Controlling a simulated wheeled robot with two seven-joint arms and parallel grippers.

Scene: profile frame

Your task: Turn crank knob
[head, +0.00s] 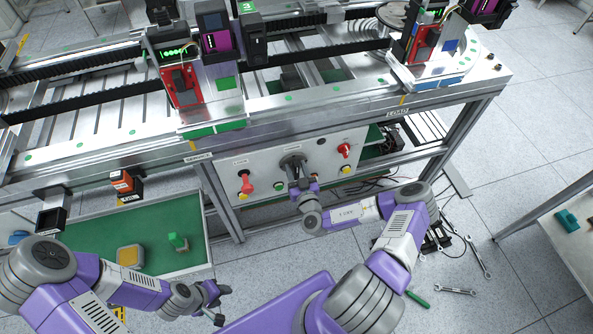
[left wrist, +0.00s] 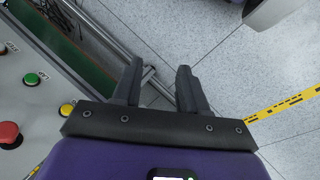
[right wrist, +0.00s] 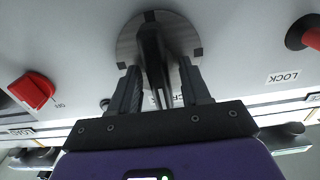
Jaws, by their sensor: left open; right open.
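The crank knob is a dark handle on a round grey disc (head: 292,163) on the white control panel (head: 262,192). In the right wrist view the disc (right wrist: 132,42) sits at top centre, and the dark crank handle (right wrist: 153,62) points toward my palm. My right gripper (head: 306,184) is open at the panel. In the right wrist view its two fingers (right wrist: 158,92) stand on either side of the handle; I cannot tell whether they touch it. My left gripper (head: 222,302) is open and empty, low over the floor away from the panel; its fingers also show in the left wrist view (left wrist: 158,85).
A red switch (head: 345,150) and a red lever-like knob (head: 248,184) flank the crank. Green and yellow buttons sit below. A green tray (head: 90,235) with small blocks is at left. Cables and wrenches (head: 455,291) lie on the floor at right.

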